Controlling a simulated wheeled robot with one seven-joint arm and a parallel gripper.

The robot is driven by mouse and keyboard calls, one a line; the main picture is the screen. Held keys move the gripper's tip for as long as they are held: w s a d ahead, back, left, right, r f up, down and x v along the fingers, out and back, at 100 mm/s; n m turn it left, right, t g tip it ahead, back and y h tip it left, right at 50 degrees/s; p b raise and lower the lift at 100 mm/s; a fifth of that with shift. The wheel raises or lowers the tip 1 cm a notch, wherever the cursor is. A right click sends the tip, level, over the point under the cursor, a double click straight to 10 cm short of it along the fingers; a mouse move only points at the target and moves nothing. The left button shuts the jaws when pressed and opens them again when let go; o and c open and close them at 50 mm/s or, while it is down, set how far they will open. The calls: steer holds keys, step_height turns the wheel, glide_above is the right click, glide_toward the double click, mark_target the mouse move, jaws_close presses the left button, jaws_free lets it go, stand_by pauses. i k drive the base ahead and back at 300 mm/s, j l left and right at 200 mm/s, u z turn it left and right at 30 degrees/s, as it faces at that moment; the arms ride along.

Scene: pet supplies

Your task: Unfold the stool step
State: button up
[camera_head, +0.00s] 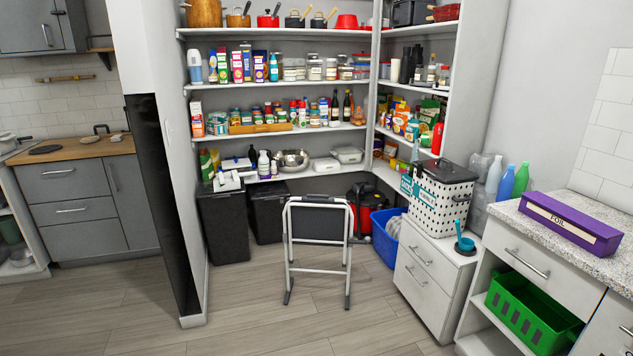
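A step stool with a white metal frame (318,272) stands upright on the wood floor in the middle of the head view, in front of the pantry shelves. Its dark panel (318,222) sits high between the side rails, tilted close to the frame, so the stool looks folded. A crossbar links the legs lower down, and the feet have dark tips. My gripper does not show in this view.
Dark bins (224,222) stand behind the stool at left. A blue tub (385,243) and a white drawer cabinet (428,275) stand at right. A wall end (170,190) is at left. The floor in front of the stool is clear.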

mark_target(307, 223)
steer(key=i+u, duration=0.4)
steer(key=i, duration=1.5)
steer(key=i+u, duration=0.1)
steer(key=i, duration=1)
steer(key=i+l+u, duration=0.1)
steer(key=i, duration=0.95)
